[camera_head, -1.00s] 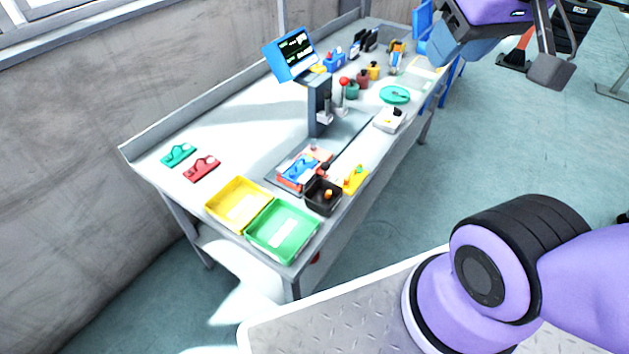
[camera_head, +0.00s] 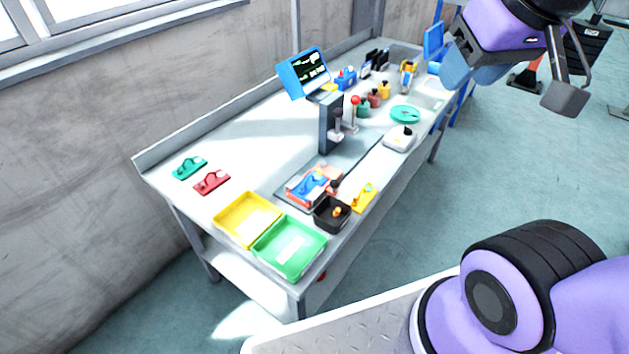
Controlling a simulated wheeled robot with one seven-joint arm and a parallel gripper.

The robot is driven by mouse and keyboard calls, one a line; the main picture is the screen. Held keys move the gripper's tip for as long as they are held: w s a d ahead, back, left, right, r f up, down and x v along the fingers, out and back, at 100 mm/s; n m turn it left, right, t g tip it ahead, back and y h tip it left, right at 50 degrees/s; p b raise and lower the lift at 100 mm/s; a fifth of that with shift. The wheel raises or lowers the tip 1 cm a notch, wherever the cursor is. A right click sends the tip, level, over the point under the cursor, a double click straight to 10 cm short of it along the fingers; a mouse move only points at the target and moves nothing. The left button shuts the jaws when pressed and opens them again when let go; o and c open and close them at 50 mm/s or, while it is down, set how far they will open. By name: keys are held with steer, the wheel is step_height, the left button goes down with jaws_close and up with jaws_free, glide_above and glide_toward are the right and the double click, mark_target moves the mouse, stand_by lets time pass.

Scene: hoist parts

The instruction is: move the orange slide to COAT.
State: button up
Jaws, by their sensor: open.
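My gripper (camera_head: 513,80) is at the top right of the head view, high over the floor and to the right of the bench. Its two fingers are apart with nothing between them. A flat orange-red piece (camera_head: 332,174) lies on the grey plate near the bench's front, with a blue part (camera_head: 312,184) on it. A small orange knob (camera_head: 337,211) stands in a black box (camera_head: 329,224) beside it. I cannot tell which of these is the orange slide. No COAT lettering is readable.
Yellow (camera_head: 240,243) and green (camera_head: 316,260) trays sit at the bench's near end. A dark post (camera_head: 329,124) rises mid-bench, near a blue-framed screen (camera_head: 303,72). A white device (camera_head: 399,139) and a teal disc (camera_head: 405,115) lie along the right edge. The left bench surface is mostly bare.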

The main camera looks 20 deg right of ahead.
steer(key=shift+o, duration=1.3)
steer(key=n+g+y, duration=0.2)
steer(key=n+g, duration=0.3)
steer(key=g, duration=0.1)
glide_above(336, 180)
steer(key=w+d, duration=0.1)
steer(key=d, duration=0.1)
step_height(336, 180, down, 34)
steer(key=f, duration=0.3)
steer(key=a+f, duration=0.1)
steer(key=f, duration=0.3)
steer(key=a+f, duration=0.1)
steer(key=f, duration=0.2)
steer(key=shift+s+f, duration=0.35)
steer(key=shift+s, duration=0.05)
